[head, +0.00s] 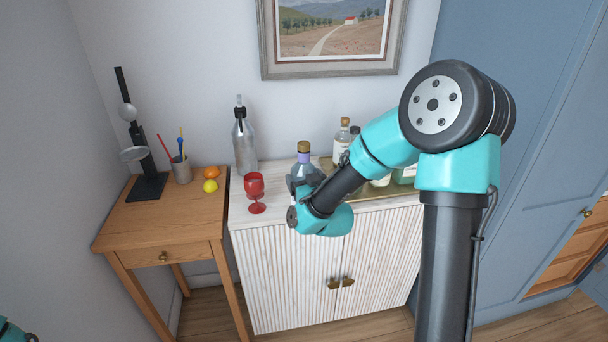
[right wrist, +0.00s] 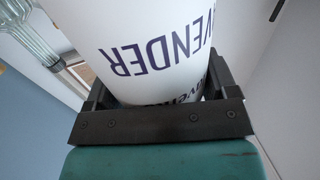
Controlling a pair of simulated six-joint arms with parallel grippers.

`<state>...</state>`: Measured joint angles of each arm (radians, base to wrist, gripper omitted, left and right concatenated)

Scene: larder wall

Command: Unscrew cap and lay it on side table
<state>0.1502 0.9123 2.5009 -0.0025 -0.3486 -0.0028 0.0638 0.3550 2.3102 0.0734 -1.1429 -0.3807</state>
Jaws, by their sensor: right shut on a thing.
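A bottle with a gold-brown cap (head: 303,146) and a purple neck (head: 303,158) stands upright near the front of the white cabinet top. The cap is on the bottle. My right gripper (head: 303,184) is shut around the bottle's body, below the neck. In the right wrist view its white label (right wrist: 155,50) with purple "LAVENDER" lettering fills the space between the fingers (right wrist: 155,100). The arm hides the lower part of the bottle. The wooden side table (head: 140,215) stands to the left. Of my left arm only a teal bit shows at the lower left corner; its gripper is out of view.
A red goblet (head: 256,189) stands just left of the bottle, with a grey bottle (head: 244,145) behind. More bottles (head: 342,140) stand on a tray to the right.

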